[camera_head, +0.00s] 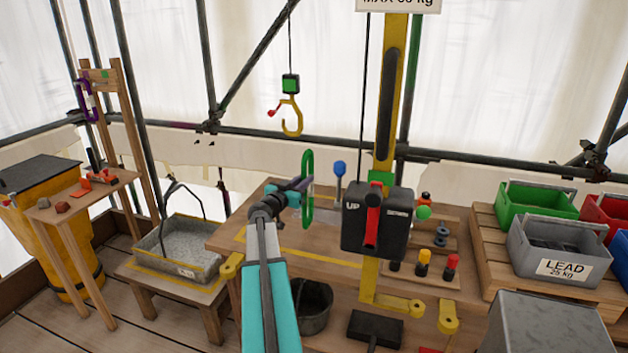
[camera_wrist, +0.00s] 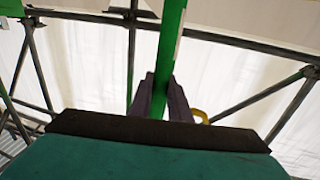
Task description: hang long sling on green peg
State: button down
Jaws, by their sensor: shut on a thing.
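My gripper (camera_head: 297,190) is shut on a long green loop, the sling (camera_head: 307,170), and holds it upright above the workbench. In the wrist view the green strap (camera_wrist: 171,40) runs up between the two dark fingers of my gripper (camera_wrist: 163,92). A wooden rack (camera_head: 119,110) stands at the far left, well apart from my gripper. A small green mark (camera_head: 105,74) shows on its top crossbar; I cannot tell whether it is the green peg. A purple sling (camera_head: 88,100) hangs on the rack's left side.
A yellow hook (camera_head: 292,117) hangs from a cable behind the sling. A black control box (camera_head: 377,222) on a yellow post stands right of my gripper. A grey tray (camera_head: 178,250) and a yellow bin (camera_head: 62,240) are left. Coloured crates (camera_head: 535,203) stand right.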

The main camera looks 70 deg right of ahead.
aim_at(313, 172)
jog(key=shift+s+d+f+p, duration=0.1)
jog(key=shift+d+p, duration=0.05)
jog(key=shift+d, duration=1.15)
jog(key=shift+s+d+f+p, duration=0.1)
jog(key=shift+d+f+p, duration=0.1)
jog(key=shift+d, duration=1.15)
jog(key=shift+d+f+p, duration=0.1)
jog(key=shift+d+p, duration=0.05)
jog(key=shift+d, duration=1.25)
jog(key=shift+d+f+p, duration=0.15)
jog(key=shift+d+f, duration=0.15)
jog(key=shift+f, duration=0.6)
jog(key=shift+d+f+p, duration=0.15)
jog(key=shift+d+f, duration=0.1)
jog(key=shift+f, duration=0.7)
jog(key=c, duration=1.7)
grip_release()
jog(key=shift+o, duration=0.2)
jog(key=w+a+b, duration=0.1)
jog(key=a, duration=1.1)
jog(key=shift+w+b, duration=0.4)
